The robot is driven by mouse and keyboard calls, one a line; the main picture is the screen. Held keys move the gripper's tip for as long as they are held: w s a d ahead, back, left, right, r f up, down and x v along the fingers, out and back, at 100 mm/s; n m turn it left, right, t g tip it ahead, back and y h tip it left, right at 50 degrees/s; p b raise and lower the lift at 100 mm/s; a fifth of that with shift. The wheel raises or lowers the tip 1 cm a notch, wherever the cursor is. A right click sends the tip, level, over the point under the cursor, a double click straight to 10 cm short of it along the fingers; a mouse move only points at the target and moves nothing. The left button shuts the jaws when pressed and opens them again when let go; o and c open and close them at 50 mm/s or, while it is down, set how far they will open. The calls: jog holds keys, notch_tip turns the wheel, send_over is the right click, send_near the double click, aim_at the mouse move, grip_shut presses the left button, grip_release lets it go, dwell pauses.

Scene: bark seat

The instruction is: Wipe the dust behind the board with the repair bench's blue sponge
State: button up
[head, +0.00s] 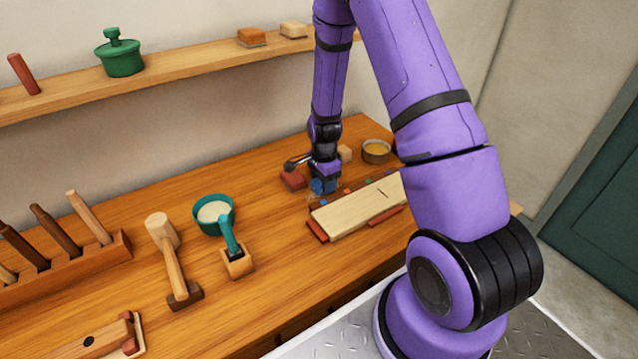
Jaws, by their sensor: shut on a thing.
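My gripper (323,182) points down at the back of the bench and is shut on the blue sponge (322,187). The sponge is low, at or just above the bench top; I cannot tell if it touches. The pale wooden board (352,211) lies just in front and to the right of the sponge, on reddish supports. Small coloured pieces line the board's back edge. A faint greyish patch, perhaps dust (311,192), shows beside the sponge. My arm hides the board's right end.
A red block (292,180) sits close left of my gripper. A pale block (345,153) and a round tin (375,151) stand behind right. A teal bowl (213,213), a mallet (168,257) and a tool rack (62,267) are left. A wall shelf (180,76) runs above the bench.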

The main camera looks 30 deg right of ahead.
jog(key=shift+d, duration=1.3)
jog(key=shift+a+f, duration=0.1)
jog(key=shift+a, duration=2.35)
jog(key=shift+d+f, duration=0.15)
jog(key=shift+d, duration=2.3)
jog(key=shift+a, duration=0.1)
jog(key=shift+s+a+f, duration=0.1)
jog(key=shift+a, duration=1.15)
jog(key=shift+a+f, duration=0.1)
jog(key=shift+a, duration=1.15)
jog(key=shift+c, duration=0.2)
jog(key=shift+d, duration=0.15)
jog(key=shift+d+r, duration=0.15)
jog(key=shift+d, duration=2.3)
jog(key=shift+a+f, duration=0.2)
jog(key=shift+a, duration=2.35)
